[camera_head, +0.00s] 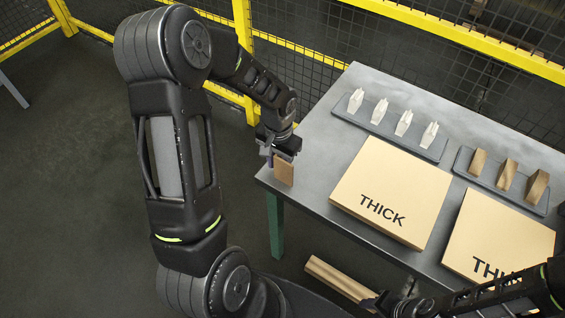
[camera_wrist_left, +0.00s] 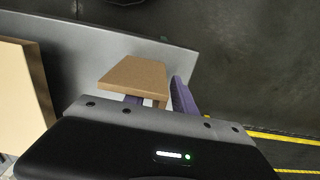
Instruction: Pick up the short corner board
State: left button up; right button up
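The short corner board (camera_head: 284,172) is a small brown angled piece standing at the near-left corner of the table. It also shows in the left wrist view (camera_wrist_left: 135,74), with its flat face up front and a narrow flange at its right side. My left gripper (camera_head: 269,155) is at the board, with its purple fingers on either side of the flange. The fingers look apart, with small gaps beside the flange; the board partly hides one finger. My right gripper (camera_head: 384,303) is low at the bottom edge, dark and too unclear to read.
The grey steel table (camera_head: 312,150) holds two cartons marked THICK (camera_head: 395,185) (camera_head: 500,235). Behind them are a tray of white pieces (camera_head: 380,125) and a tray of wooden blocks (camera_head: 500,185). Long pale boards (camera_head: 338,278) lie below the table's front. Yellow mesh fencing (camera_head: 460,35) stands behind.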

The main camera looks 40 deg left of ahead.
pick_arm(q)
jog(key=shift+f, duration=0.25)
dwell(0.4)
grip_shut()
dwell(0.4)
